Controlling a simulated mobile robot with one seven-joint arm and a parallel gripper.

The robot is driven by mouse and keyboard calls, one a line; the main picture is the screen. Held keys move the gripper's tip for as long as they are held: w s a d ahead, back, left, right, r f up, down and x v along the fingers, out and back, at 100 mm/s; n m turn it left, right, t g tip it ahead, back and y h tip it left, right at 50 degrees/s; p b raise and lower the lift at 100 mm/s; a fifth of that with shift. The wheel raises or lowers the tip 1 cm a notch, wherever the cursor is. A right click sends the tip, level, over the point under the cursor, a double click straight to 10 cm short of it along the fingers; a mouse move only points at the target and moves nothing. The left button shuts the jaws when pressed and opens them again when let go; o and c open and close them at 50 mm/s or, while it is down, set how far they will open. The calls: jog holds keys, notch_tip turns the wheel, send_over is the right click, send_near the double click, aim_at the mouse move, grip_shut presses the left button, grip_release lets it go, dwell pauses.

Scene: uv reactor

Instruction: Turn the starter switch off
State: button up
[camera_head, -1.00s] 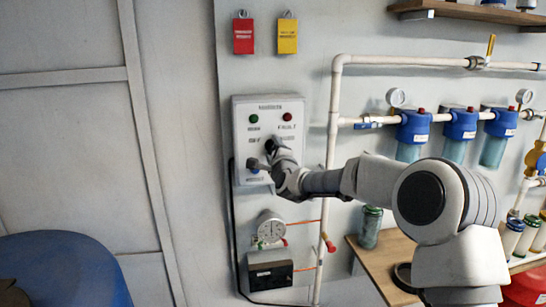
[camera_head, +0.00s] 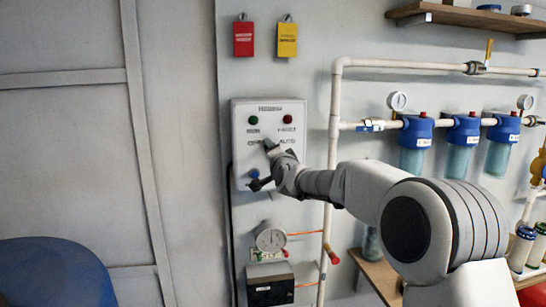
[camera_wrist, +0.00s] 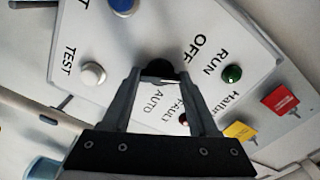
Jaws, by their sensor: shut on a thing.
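The control panel (camera_head: 240,112) is a white box on the wall with a green lamp and a red lamp at its top. My gripper (camera_head: 263,165) reaches its lower middle from the right. In the wrist view, my gripper (camera_wrist: 160,76) has its two fingers on either side of a black switch knob (camera_wrist: 160,69) and is shut on it. The labels OFF and AUTO are printed on the panel near the knob. My gripper hides the knob in the head view, and the knob's exact pointing direction is hard to tell.
A blue button (camera_head: 254,174) and a white TEST button (camera_wrist: 93,74) are close to the fingers. A white pipe (camera_head: 334,120) runs up just right of the panel. A gauge (camera_head: 270,238) and a black box (camera_head: 270,285) are below. The wall to the left is clear.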

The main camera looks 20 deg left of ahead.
jog(key=shift+n, duration=0.4)
jog(key=o, duration=1.4)
jog(key=b+v, duration=0.3)
jog(key=v, duration=1.4)
jog(key=shift+s+d, duration=0.1)
jog(key=shift+s, duration=0.1)
